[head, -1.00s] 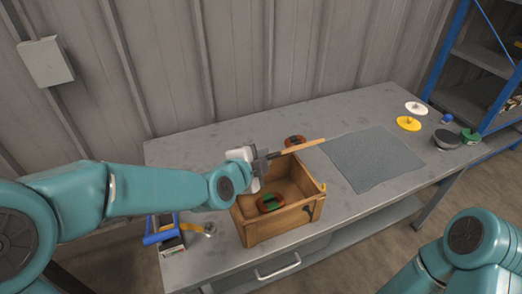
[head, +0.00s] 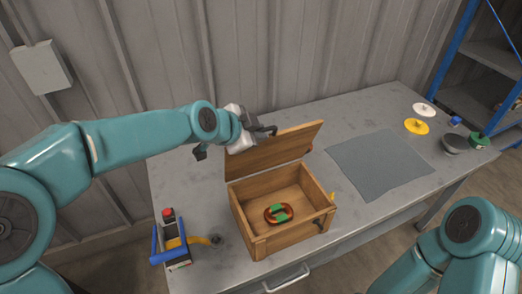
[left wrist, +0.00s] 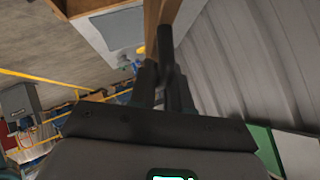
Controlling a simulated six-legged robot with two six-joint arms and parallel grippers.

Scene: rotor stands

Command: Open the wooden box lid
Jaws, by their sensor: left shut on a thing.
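The wooden box (head: 262,243) stands on the grey workbench with its top open. Its lid (head: 272,152) stands up at the back edge, with its broad inner face showing. My left gripper (head: 268,131) is shut on the lid's upper edge near its middle. In the left wrist view, my left gripper's dark fingers (left wrist: 166,72) close around the wooden lid edge (left wrist: 158,18). A reddish-brown ring with a green part (head: 278,212) lies inside the box. My right arm shows at the lower right, but its gripper is out of view.
A grey mat (head: 380,163) lies right of the box. White (head: 424,109) and yellow (head: 416,126) discs and a dark bowl (head: 455,144) are farther right. A blue-framed tool (head: 170,243) stands left of the box. The corrugated wall is behind the bench.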

